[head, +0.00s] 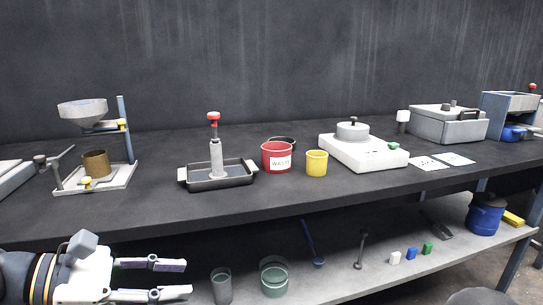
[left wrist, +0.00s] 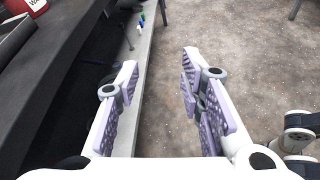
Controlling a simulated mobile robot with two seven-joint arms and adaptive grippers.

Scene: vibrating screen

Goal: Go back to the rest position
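My left gripper (head: 188,279) is at the lower left of the head view, in front of the table's front edge and level with the lower shelf. Its two fingers are spread apart with nothing between them. The left wrist view also shows the left gripper (left wrist: 160,90) open and empty, with floor and the shelf edge beyond it. My right gripper cannot be made out in the head view; only a rounded grey part shows at the bottom right. In the left wrist view, a white and dark arm part shows at the right edge.
The dark table (head: 300,200) holds a funnel stand (head: 97,180), a tray (head: 220,182), a red waste bucket (head: 277,157), a yellow cup (head: 317,163), a white scale (head: 365,155) and a grey box (head: 447,124). The lower shelf (head: 340,281) holds glass beakers and tools. Floor (left wrist: 240,60) beside it is clear.

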